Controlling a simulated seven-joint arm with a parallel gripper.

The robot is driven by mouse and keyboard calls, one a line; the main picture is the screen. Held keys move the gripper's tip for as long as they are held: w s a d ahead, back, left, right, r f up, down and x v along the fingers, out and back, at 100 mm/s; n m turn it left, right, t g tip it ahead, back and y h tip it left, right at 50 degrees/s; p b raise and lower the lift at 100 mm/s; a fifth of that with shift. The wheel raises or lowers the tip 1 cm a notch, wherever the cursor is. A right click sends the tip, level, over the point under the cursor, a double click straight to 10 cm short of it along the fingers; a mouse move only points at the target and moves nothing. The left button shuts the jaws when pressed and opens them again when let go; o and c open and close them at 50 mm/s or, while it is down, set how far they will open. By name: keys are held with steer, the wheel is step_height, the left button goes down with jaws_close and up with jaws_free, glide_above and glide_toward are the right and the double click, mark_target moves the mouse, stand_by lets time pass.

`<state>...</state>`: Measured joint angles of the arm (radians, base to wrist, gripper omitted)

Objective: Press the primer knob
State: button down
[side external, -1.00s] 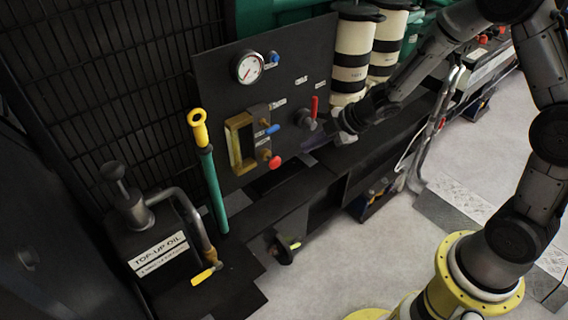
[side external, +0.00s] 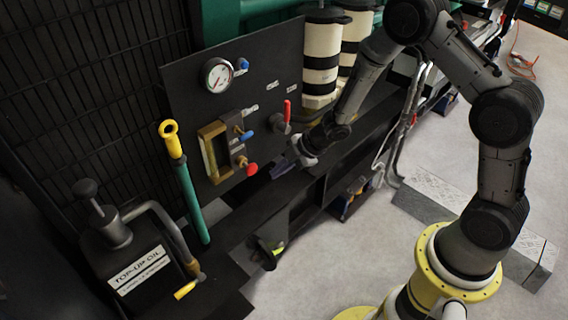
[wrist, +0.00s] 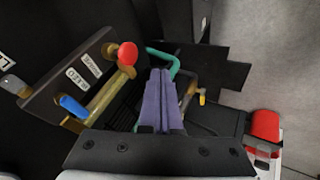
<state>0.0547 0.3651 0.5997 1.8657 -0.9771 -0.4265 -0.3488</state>
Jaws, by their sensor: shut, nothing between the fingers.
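The dark panel (side external: 185,100) carries a red ball knob (side external: 251,169), a blue knob (side external: 246,136) by the brass-framed sight glass, and another blue knob (side external: 243,64) by the gauge. A black-topped plunger (side external: 86,190) stands on the top-up oil tank (side external: 135,255). In the wrist view, my purple fingers (wrist: 161,76) lie right of and below the red knob (wrist: 127,54); the lower blue knob (wrist: 72,105) is at left.
A red lever valve (side external: 286,112) sits on the panel above my gripper. Striped cylinders (side external: 321,55) stand behind my arm. A green pole with a yellow top (side external: 185,180) stands left of the panel. A dark ledge (side external: 262,200) runs below. The grey floor in front is mostly open.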

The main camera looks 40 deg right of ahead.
mark_target(253, 165)
steer(key=w+a+f, duration=0.1)
steer(key=w+f, duration=0.2)
steer(key=w, duration=0.3)
steer(key=shift+w+f, duration=0.2)
steer(key=shift+f, duration=0.1)
steer(key=shift+w, duration=1.35)
